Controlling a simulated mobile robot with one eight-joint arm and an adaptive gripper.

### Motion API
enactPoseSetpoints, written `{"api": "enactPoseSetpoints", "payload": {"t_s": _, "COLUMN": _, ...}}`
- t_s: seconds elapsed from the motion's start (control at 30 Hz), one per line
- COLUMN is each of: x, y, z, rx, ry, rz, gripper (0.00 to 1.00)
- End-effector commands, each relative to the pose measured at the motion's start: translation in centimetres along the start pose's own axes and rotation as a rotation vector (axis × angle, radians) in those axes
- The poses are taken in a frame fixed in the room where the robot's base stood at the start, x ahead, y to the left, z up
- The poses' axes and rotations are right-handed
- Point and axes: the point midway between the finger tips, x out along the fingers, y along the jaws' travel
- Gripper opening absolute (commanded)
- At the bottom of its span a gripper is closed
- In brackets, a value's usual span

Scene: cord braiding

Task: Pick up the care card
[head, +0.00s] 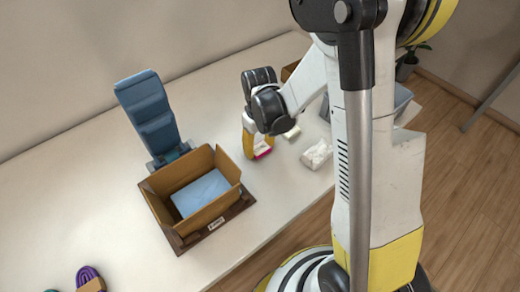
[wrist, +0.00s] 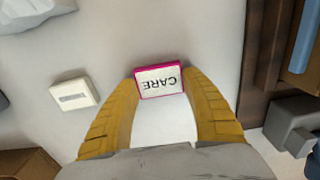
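The care card is a small white card with a pink border and the word CARE, upside down in the wrist view (wrist: 160,81). It lies between the tips of my gripper's two yellow fingers (wrist: 160,78), with its side edges right at or very near both fingers. I cannot tell whether they press on it. In the head view, the card's pink edge (head: 263,154) shows beside the fingers of my gripper (head: 254,143), low at the table. Whether the card touches the table is unclear.
A small white labelled block (wrist: 74,94) and a crumpled white item (head: 317,153) lie close by. An open cardboard box (head: 222,207) with a blue item inside stands on a dark tray, near a blue stand (head: 149,110). Purple cord (head: 88,275) lies at the front left.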

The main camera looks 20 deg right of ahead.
Motion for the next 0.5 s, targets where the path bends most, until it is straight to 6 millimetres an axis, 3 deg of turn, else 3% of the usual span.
{"api": "enactPoseSetpoints", "payload": {"t_s": 0.27, "x": -0.1, "y": 0.0, "z": 0.0, "rx": 0.0, "ry": 0.0, "rz": 0.0, "gripper": 0.41}}
{"api": "enactPoseSetpoints", "payload": {"t_s": 0.5, "x": -2.4, "y": 0.0, "z": 0.0, "rx": 0.0, "ry": 0.001, "rz": 0.001, "gripper": 0.41}}
